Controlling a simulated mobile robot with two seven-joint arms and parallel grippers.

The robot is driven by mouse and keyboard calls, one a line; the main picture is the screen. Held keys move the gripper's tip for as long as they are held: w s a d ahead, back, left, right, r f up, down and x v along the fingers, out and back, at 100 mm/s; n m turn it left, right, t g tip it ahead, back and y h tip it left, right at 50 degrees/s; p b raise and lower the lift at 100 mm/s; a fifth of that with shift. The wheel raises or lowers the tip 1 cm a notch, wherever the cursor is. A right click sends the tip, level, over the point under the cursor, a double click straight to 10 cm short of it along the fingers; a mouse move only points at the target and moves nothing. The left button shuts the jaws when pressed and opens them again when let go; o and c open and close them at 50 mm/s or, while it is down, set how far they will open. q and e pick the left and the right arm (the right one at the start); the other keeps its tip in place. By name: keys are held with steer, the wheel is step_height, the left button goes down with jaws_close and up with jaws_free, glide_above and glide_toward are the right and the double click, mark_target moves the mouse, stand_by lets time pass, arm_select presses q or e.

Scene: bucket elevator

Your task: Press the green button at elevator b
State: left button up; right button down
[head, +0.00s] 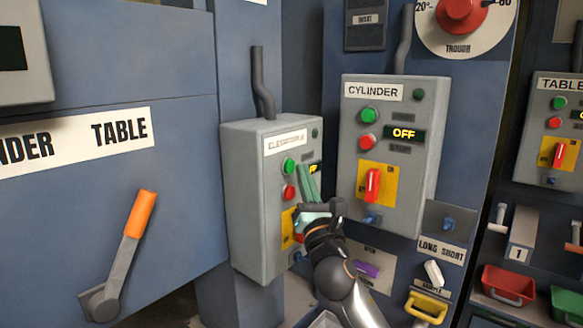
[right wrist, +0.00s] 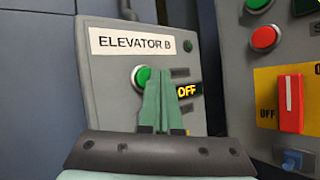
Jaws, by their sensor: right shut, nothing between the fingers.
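The elevator B box (head: 250,200) is a grey control box left of the cylinder box in the head view. Its label reads ELEVATOR B in the right wrist view (right wrist: 141,43). Its green button (head: 289,166) sits above a red button (head: 289,192). In the right wrist view the green button (right wrist: 141,77) is partly behind my fingers, and a lit OFF display (right wrist: 187,91) shows beside them. My right gripper (head: 308,185) is shut and empty, its green fingers pointing up in front of the box. I cannot tell whether the fingertips touch it. My left gripper is not in view.
The cylinder box (head: 395,190) stands close on the right, with its own green button (head: 369,115), OFF display and red switch. An orange-handled lever (head: 130,240) is on the blue panel at left. Red (head: 508,285) and green bins sit at lower right.

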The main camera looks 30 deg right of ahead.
steer(key=shift+w+a, duration=0.1)
steer(key=shift+w, duration=0.2)
steer(key=shift+w+a, duration=0.2)
steer(key=shift+w, duration=0.2)
stand_by(0.7)
stand_by(0.4)
steer(key=shift+s+d+p, duration=0.35)
steer(key=shift+s, duration=0.45)
steer(key=s, duration=0.1)
steer(key=s+d+p, duration=0.1)
steer(key=s, duration=0.1)
steer(key=s+d, duration=0.1)
steer(key=shift+s+p, duration=0.3)
stand_by(0.5)
